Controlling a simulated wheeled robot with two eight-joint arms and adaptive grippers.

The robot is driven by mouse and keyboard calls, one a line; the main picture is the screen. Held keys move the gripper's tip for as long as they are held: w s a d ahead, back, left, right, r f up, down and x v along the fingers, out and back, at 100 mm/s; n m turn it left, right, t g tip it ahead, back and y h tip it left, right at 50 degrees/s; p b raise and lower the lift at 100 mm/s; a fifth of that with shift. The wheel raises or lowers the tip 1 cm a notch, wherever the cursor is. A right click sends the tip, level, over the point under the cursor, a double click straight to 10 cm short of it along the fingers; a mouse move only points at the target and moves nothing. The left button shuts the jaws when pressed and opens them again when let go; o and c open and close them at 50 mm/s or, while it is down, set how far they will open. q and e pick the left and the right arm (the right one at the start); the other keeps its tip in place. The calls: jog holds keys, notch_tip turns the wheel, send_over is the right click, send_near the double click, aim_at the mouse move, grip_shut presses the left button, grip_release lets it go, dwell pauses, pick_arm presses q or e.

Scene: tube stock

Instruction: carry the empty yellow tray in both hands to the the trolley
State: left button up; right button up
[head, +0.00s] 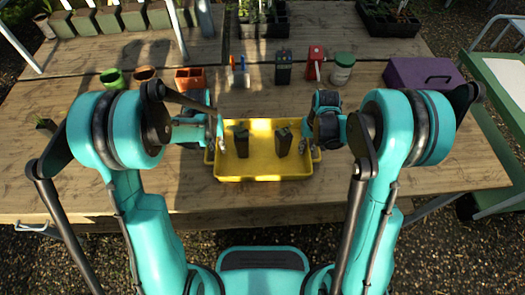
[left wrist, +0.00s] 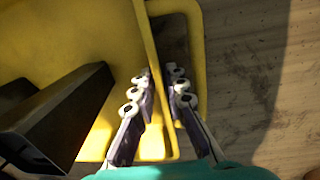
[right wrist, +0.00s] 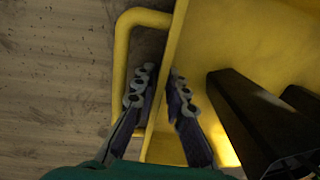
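The yellow tray (head: 286,172) is at the front middle of the wooden table; I cannot tell whether it rests on it or is slightly raised. It is not empty: two dark, square pots (head: 242,141) (head: 283,141) stand in it, also partly seen in the wrist views. My left gripper (left wrist: 160,78) is at the tray's left end, one finger inside the wall and one in the handle loop, closed on the wall. My right gripper (right wrist: 162,80) straddles the right end wall the same way, its fingers closed on it. In the head view the fingertips are small.
Behind the tray stand a green pot (head: 112,79), an orange pot (head: 189,79), a red item (head: 314,63) and a white jar with a green lid (head: 342,69). A purple box (head: 423,76) is at right. A green-framed, pale-topped surface (head: 506,82) stands beyond the table's right edge.

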pick_arm(q)
grip_shut()
pick_arm(e)
grip_shut()
pick_arm(q)
jog(key=shift+r, duration=0.2)
pick_arm(e)
jog(key=shift+r, duration=0.15)
